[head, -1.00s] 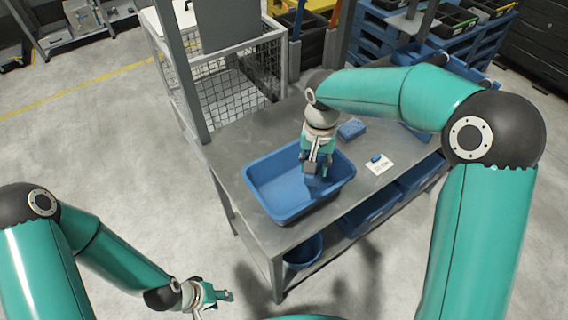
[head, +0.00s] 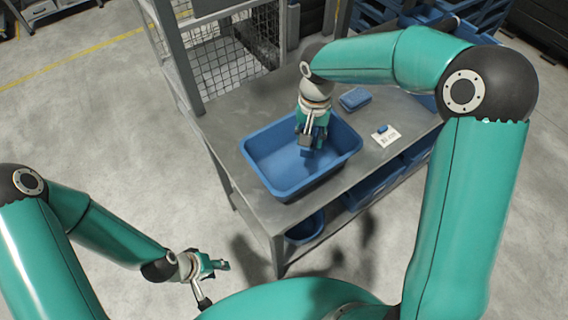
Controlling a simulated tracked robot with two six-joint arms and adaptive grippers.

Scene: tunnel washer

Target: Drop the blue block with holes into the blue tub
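The blue tub (head: 258,172) stands on the grey metal table near its front left corner. My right gripper (head: 312,146) points down over the tub's inside, near its far right part. Dark blue shows at its fingertips against the blue tub; I cannot tell whether this is a held block or where its edges end. A blue block (head: 355,98) lies on the table behind and right of the tub; holes in it are too small to make out. My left gripper (head: 217,266) is low at the front left, away from the table, with nothing visible in it.
A white card (head: 386,137) with a small blue piece on it lies right of the tub. Blue bins (head: 372,190) and a round blue bucket (head: 305,229) are below the tabletop. A wire mesh cage (head: 222,62) stands behind the table.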

